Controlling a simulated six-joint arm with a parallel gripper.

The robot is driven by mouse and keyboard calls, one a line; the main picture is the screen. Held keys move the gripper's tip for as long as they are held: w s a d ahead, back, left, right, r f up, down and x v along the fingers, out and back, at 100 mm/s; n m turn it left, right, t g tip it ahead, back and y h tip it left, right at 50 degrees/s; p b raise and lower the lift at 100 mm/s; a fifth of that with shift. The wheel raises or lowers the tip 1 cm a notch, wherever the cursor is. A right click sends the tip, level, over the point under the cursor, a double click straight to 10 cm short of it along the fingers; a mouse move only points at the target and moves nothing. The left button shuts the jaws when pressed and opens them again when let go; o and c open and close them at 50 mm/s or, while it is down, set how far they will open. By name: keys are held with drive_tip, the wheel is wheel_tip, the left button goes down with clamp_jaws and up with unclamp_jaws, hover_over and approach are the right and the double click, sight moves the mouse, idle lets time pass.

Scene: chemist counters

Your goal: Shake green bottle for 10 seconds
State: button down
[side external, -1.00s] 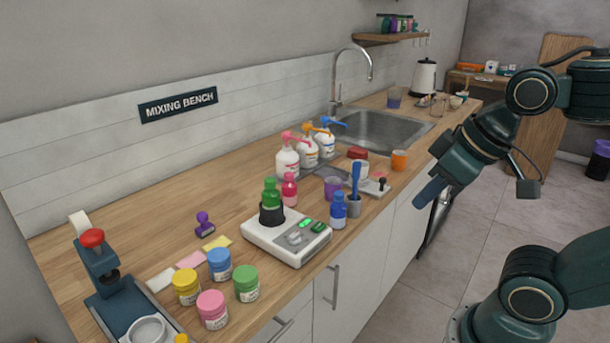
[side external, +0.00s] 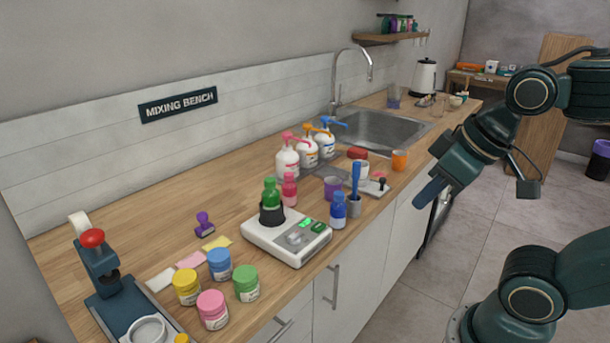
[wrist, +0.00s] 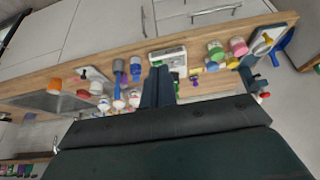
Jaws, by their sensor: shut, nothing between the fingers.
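The green bottle (side external: 271,194) stands upright in a black round holder (side external: 271,214) on a white mixer device (side external: 287,240) with a lit green display, near the counter's front edge. My gripper (side external: 420,204) is shut and empty, in the air in front of the counter, to the right of the bottle and apart from it. In the wrist view my closed fingers (wrist: 158,72) point at the counter, and the white device (wrist: 168,54) shows just beyond them. The green bottle is mostly hidden behind the fingers there.
A pink bottle (side external: 289,189) stands close beside the green one. A blue bottle (side external: 338,210) and a grey cup (side external: 354,207) with a blue-handled tool stand right of the device. Colored jars (side external: 220,264) stand to its left. Pump bottles (side external: 288,160) are behind.

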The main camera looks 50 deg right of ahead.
idle(0.4)
drive_tip(key=m+t+y, duration=0.2)
drive_tip(key=y, duration=0.3)
hover_over(324, 226)
wheel_tip(324, 226, down, 6)
idle(0.4)
drive_tip(key=shift+f, duration=0.1)
drive_tip(key=shift+f, duration=4.3)
drive_tip(key=shift+f, duration=0.15)
